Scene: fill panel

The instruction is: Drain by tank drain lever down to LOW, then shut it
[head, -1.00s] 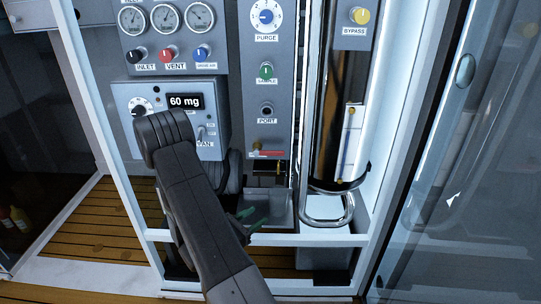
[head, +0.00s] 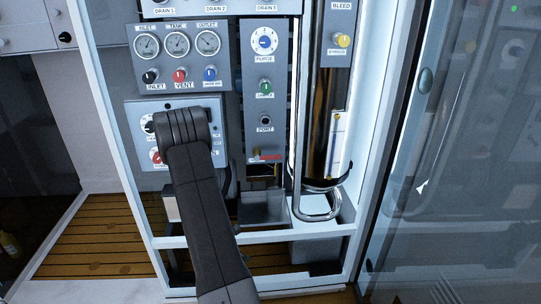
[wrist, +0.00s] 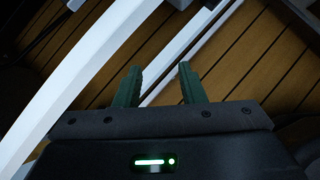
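A red lever (head: 267,157) with a brass fitting sits low on the panel below the PORT socket, above a small grey tray (head: 262,207). I cannot read its label. The tall shiny tank (head: 316,130) stands to the right, with a pale vertical gauge strip (head: 337,145); its level is too small to read. My gripper's green fingers (wrist: 161,84) are apart with nothing between them in the wrist view, over white frame bars and wooden floor. In the head view my arm hides the gripper, so its distance from the lever is unclear.
A white frame bar (head: 270,236) crosses in front of the panel's lower part. Three gauges (head: 178,43) and several knobs are on the upper left. A glass door (head: 440,170) stands at the right. Wooden floor (head: 100,235) is open at the left.

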